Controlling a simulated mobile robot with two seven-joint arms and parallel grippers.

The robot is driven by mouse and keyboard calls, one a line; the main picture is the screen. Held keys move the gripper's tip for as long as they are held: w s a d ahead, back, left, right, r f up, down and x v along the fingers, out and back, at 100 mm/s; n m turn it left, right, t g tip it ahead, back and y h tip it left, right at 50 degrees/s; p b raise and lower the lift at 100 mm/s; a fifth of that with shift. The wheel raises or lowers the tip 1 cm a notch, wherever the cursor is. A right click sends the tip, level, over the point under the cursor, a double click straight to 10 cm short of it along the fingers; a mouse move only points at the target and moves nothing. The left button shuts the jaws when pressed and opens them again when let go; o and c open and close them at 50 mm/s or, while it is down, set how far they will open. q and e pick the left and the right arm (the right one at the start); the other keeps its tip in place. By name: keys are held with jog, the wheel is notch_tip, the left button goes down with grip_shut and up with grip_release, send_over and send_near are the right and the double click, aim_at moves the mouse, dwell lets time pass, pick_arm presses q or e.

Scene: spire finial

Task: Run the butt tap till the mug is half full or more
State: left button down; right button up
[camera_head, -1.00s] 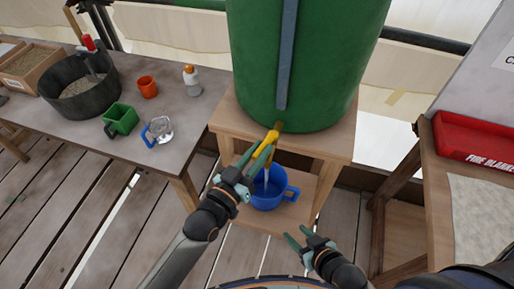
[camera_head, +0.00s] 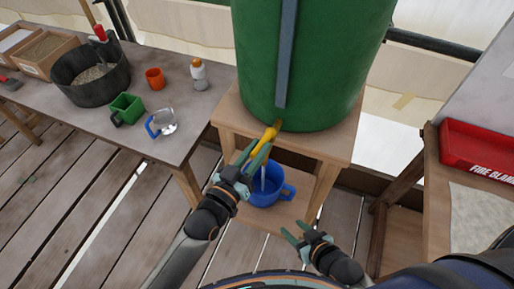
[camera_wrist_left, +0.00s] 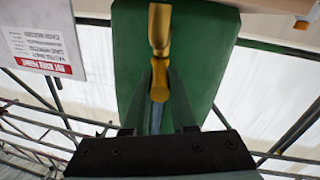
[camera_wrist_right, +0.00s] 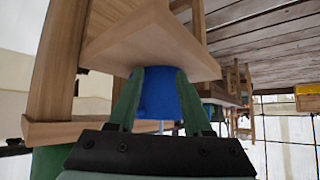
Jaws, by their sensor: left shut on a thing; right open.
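The green water butt (camera_head: 330,70) stands on a wooden stand, with a yellow tap (camera_head: 268,134) low on its front. My left gripper (camera_head: 256,157) is shut on the tap's handle; the left wrist view shows the yellow handle (camera_wrist_left: 159,82) between the fingers. A pale stream of water (camera_head: 263,178) falls below the tap into the blue mug (camera_head: 268,197). The mug is upright on the stand's lower shelf, partly behind my left gripper. Its water level cannot be made out. My right gripper (camera_head: 294,234) is open and empty, apart from the mug, which shows beyond its fingers in the right wrist view (camera_wrist_right: 158,95).
On the left bench (camera_head: 185,95) are a black tub (camera_head: 92,82), an orange cup (camera_head: 155,78), a green container (camera_head: 127,108), a blue-handled clear vessel (camera_head: 162,123) and a white bottle (camera_head: 198,75). A red fire-blanket box (camera_head: 478,150) sits on the right table.

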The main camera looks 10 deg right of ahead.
pick_arm(q)
jog(key=c, duration=0.7)
grip_release()
jog(key=shift+c, duration=0.2)
jog(key=v, duration=1.2)
jog(key=shift+s+a+b, duration=0.15)
jog(key=shift+s+b, duration=0.05)
jog(key=shift+b, duration=0.25)
jog(key=shift+r, duration=0.1)
